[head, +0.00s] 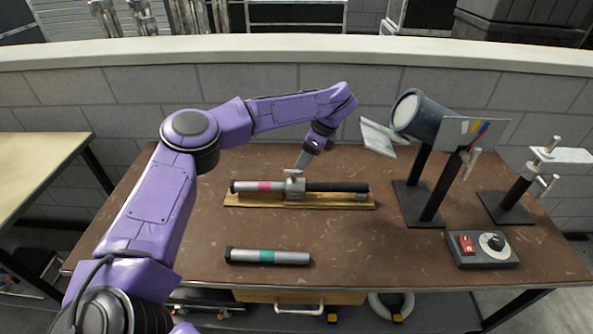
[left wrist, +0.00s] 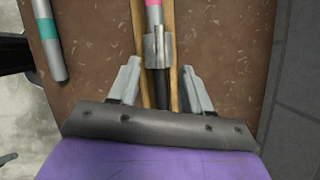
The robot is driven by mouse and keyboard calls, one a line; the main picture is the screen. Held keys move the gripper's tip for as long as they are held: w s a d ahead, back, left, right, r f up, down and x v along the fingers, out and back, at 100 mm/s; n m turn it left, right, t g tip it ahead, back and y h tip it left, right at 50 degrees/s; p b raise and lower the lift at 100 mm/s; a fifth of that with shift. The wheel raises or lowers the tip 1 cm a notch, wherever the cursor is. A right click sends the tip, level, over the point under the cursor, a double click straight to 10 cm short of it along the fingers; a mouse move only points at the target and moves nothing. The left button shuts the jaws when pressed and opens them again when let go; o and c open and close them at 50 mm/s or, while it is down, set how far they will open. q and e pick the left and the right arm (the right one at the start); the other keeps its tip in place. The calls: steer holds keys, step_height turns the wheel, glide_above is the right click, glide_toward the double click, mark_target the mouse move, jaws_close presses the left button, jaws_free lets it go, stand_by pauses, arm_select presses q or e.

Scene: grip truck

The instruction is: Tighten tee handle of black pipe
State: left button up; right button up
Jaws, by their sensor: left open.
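The black pipe (head: 335,187) lies on a narrow wooden board (head: 240,203) on the brown table. A grey clamp with a small tee handle (head: 293,176) joins it to a silver tube with a pink band (head: 265,186). My left gripper (head: 301,166) points down just above the clamp. In the left wrist view my left gripper (left wrist: 160,67) is open, one finger on each side of the clamp (left wrist: 158,50) and the black pipe (left wrist: 174,92). A gap shows between the fingers and the pipe. My right gripper is not in view.
A loose silver tube with a teal band (head: 267,256) lies nearer the table's front edge. A lamp on a stand (head: 420,115), a second stand (head: 515,193) and a control box with a red switch (head: 481,248) stand at the right. The table's left part is clear.

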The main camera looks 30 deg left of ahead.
mark_target(294, 174)
arm_select(q)
steer(key=p+x, duration=0.1)
steer(key=x, duration=0.5)
steer(key=shift+a+p, duration=0.2)
steer(key=shift+p, duration=0.15)
steer(key=shift+s+f, duration=0.1)
steer(key=shift+f, duration=0.25)
steer(key=shift+c, duration=0.4)
